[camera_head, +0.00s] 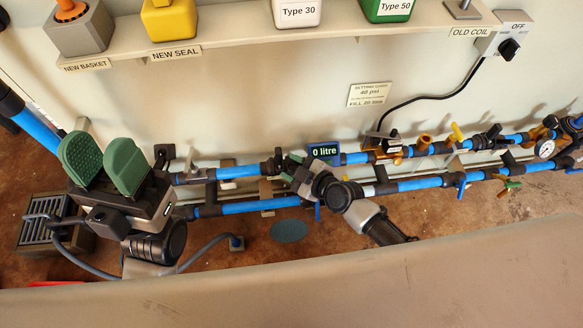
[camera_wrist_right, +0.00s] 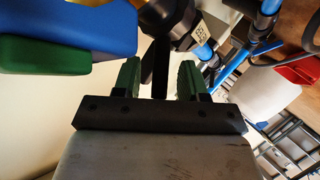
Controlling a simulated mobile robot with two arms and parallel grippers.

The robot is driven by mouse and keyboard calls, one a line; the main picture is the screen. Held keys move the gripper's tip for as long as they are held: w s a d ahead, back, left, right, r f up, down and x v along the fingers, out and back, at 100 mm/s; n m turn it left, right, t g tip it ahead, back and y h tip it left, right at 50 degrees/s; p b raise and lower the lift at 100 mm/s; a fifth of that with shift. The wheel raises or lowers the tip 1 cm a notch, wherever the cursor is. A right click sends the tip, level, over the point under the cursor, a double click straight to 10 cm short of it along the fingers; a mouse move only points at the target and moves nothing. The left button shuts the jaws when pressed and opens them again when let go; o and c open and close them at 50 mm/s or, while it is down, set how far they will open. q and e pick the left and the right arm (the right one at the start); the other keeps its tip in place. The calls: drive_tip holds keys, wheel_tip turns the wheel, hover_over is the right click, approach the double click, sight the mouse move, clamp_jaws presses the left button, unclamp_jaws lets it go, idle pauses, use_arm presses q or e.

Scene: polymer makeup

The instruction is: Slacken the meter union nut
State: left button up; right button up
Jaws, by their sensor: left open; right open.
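The meter's display (camera_head: 323,152), reading "0 litre", sits on the upper blue pipe line. My right gripper (camera_head: 297,170) is at that line just left of the display and covers much of the meter. A black collar (camera_head: 279,162) shows beside its fingers; I cannot tell whether it is the union nut. In the right wrist view the green fingers of my right gripper (camera_wrist_right: 157,78) are apart, with a dark bar (camera_wrist_right: 161,68) between them and a black and brass fitting (camera_wrist_right: 165,18) beyond. My left gripper (camera_head: 103,162) is open and empty at the left, away from the meter.
Parallel blue pipes (camera_head: 415,184) with valves and a gauge (camera_head: 545,149) run to the right. A shelf (camera_head: 220,37) with labelled containers is above. A cable (camera_head: 435,99) hangs from the OFF switch box (camera_head: 506,44). A grated box (camera_head: 42,232) stands at lower left.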

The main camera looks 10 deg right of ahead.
drive_tip(key=shift+w+a+f, duration=0.1)
drive_tip(key=shift+w+a, duration=0.1)
drive_tip(key=shift+w, duration=0.05)
clamp_jaws()
